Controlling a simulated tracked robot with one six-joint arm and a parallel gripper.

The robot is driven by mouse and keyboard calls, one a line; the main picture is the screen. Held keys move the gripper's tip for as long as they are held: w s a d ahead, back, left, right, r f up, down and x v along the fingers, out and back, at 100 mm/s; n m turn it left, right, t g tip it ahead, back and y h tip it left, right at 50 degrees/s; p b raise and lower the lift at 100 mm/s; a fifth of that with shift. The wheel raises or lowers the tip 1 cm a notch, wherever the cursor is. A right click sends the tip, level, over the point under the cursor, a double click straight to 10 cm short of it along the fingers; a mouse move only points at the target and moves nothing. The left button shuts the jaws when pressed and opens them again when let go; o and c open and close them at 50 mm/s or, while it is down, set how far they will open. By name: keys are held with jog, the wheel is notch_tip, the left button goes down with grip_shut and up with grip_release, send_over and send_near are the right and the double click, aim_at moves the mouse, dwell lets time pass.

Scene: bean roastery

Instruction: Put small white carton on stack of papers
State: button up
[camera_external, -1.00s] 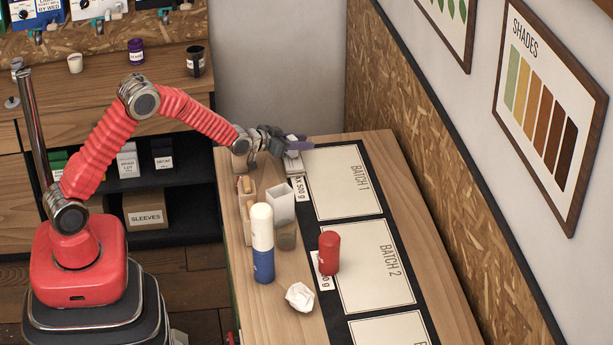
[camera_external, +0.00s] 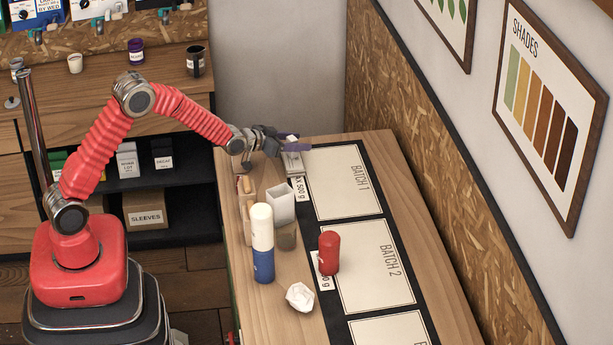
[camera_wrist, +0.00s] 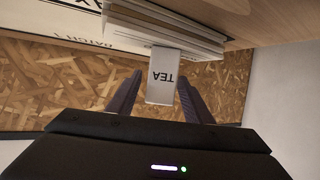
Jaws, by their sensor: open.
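The small white carton, marked TEA, shows upside down in the wrist view (camera_wrist: 162,85), between and beyond the fingertips of my gripper (camera_wrist: 160,82). A narrow gap shows on each side of it, so the jaws look open around it. The carton's base end meets the stack of papers (camera_wrist: 150,28) in that view; it appears to stand on it, though the contact is not clear. In the external view a bit of the carton (camera_external: 292,137) shows by my gripper (camera_external: 288,146), above the stack (camera_external: 292,163). A finger hides the carton's lower part there.
Nearer on the table (camera_external: 280,325) stand a light open-topped container (camera_external: 281,205), a white-and-blue cylinder (camera_external: 262,245) and a red one (camera_external: 329,252). Crumpled paper (camera_external: 300,297) lies in front. BATCH sheets (camera_external: 345,180) lie on the right; a wall runs alongside.

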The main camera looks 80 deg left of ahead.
aim_at(294, 138)
jog(key=r, duration=0.7)
jog(key=shift+s+d+r, duration=0.2)
jog(key=shift+s+r, duration=0.05)
jog(key=shift+s, duration=0.15)
dwell(0.3)
jog(key=shift+s+d+r, duration=0.1)
jog(key=shift+d, duration=0.1)
jog(key=s+d+r+m+g+h, duration=0.1)
jog(key=s+d+r+h, duration=0.1)
jog(key=s+d+r, duration=0.5)
jog(key=s+d+r+m+g+h, duration=0.1)
jog(key=s+d+r+g, duration=0.15)
jog(key=s+d, duration=0.8)
jog(key=s+d+f+g, duration=0.1)
jog(key=s+d, duration=0.3)
jog(key=s, duration=0.5)
jog(key=s+d+f+m+g+h, duration=0.1)
jog(key=s+d, duration=0.3)
jog(key=s, duration=0.5)
jog(key=s+d+m+g+h, duration=0.1)
jog(key=s+d, duration=0.3)
jog(key=s, duration=0.5)
jog(key=shift+s+d+f, duration=0.2)
jog(key=shift+s+f, duration=0.2)
